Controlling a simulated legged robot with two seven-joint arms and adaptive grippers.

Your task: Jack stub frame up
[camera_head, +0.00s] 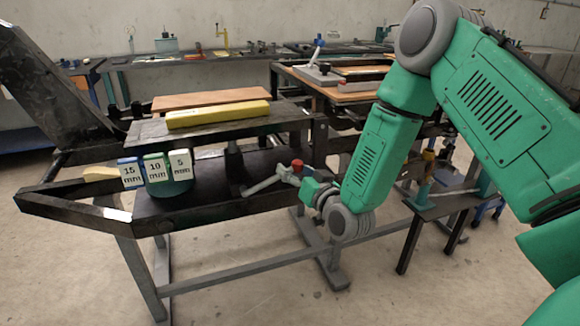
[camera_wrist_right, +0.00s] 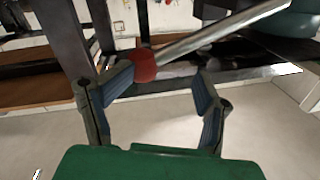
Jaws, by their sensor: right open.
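A dark steel stub frame (camera_head: 225,206) stands on grey legs at the left of the head view. A grey metal lever (camera_head: 262,185) with a red ball knob (camera_head: 297,163) sticks out at its right side. In the right wrist view the lever (camera_wrist_right: 220,32) runs to the upper right from the knob (camera_wrist_right: 144,66). My right gripper (camera_head: 290,174) is open at the knob. In the wrist view its fingers (camera_wrist_right: 168,80) spread wide, with the knob beside the left fingertip; I cannot tell whether they touch. My left gripper is out of view.
Blocks marked 15 mm (camera_head: 131,173), 10 mm (camera_head: 156,167) and 5 mm (camera_head: 180,165) stand at the frame's teal cylinder (camera_head: 168,190). A yellow bar (camera_head: 218,115) lies on the frame's upper plate. A small dark stand (camera_head: 440,205) is at right.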

